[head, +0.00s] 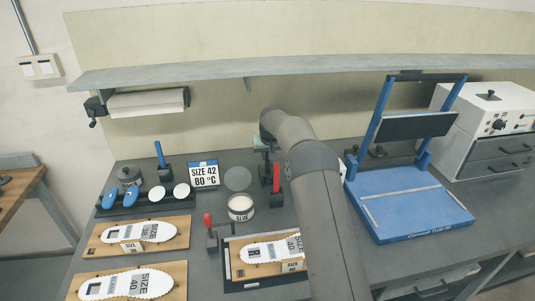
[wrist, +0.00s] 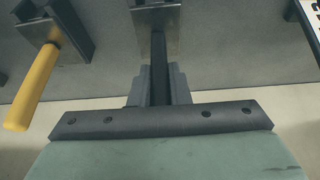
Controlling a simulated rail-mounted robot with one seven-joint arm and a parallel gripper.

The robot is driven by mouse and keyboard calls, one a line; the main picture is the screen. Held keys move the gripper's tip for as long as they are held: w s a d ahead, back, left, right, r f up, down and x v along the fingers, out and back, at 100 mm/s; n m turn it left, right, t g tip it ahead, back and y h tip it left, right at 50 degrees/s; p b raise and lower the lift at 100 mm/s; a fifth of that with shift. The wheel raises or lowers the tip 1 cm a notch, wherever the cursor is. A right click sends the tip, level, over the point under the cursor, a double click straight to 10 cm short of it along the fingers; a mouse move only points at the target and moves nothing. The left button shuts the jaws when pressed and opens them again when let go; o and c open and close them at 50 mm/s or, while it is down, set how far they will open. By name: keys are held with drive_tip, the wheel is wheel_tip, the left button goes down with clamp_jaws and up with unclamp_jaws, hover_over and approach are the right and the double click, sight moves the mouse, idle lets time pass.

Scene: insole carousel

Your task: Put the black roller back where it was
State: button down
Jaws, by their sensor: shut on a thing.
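My gripper (wrist: 151,88) is shut on the dark upright handle of the black roller (wrist: 158,58), as the wrist view shows. The handle runs up to a metal-faced holder (wrist: 155,18). The roller's lower part is hidden, and I cannot tell whether it sits in the holder or only in front of it. In the head view my arm hides most of the gripper and the roller, at the back middle of the bench.
A yellow-handled tool (wrist: 36,88) stands in a holder beside the roller. A SIZE 42 sign (head: 203,174), a white tub (head: 241,207) and a red-handled clamp (head: 276,178) are nearby.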

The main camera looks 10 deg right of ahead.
drive_tip(key=shift+f, duration=0.15)
drive_tip(key=c, duration=1.4)
unclamp_jaws()
drive_tip(key=shift+o, duration=0.2)
drive_tip(key=shift+r, duration=0.35)
drive_tip(key=b+v, duration=0.2)
drive_tip(key=v, duration=1)
